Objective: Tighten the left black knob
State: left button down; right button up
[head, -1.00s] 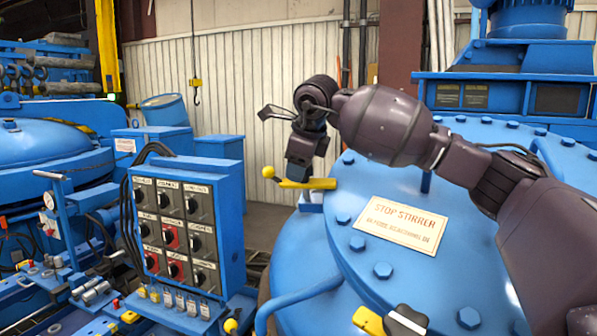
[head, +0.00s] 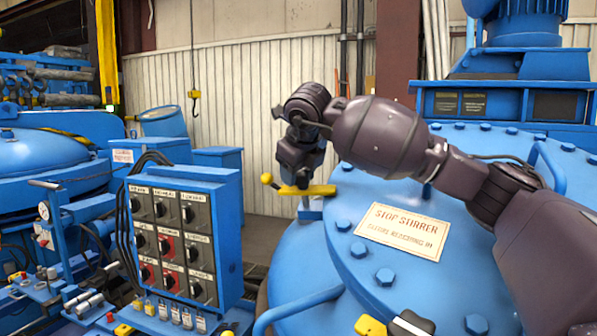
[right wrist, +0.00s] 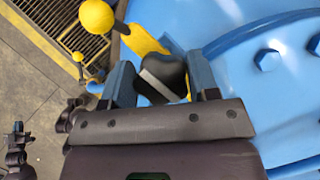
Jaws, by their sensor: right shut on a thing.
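The left black knob (right wrist: 163,76) has a pale stripe across its top and sits on a yellow clamp bar with a ball end (right wrist: 97,17). In the right wrist view the knob lies between the two fingers of my right gripper (right wrist: 162,82), which is shut on it. In the head view my right gripper (head: 301,180) points down over the yellow bar (head: 313,190) at the blue lid's left edge and hides the knob. A second black knob (head: 411,324) with a yellow bar is at the bottom. My left gripper is not in view.
The blue lid (head: 372,285) has raised bolts and a "STOP STIRRER" sign (head: 402,231). A curved blue pipe (head: 300,306) runs low in front. A switch panel (head: 180,235) with several black dials stands to the left of the gripper.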

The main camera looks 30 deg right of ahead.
jog(key=shift+r, duration=0.1)
jog(key=o, duration=0.9)
jog(key=v, duration=1)
jog(key=shift+s+a+r, duration=0.15)
jog(key=shift+s+r, duration=0.1)
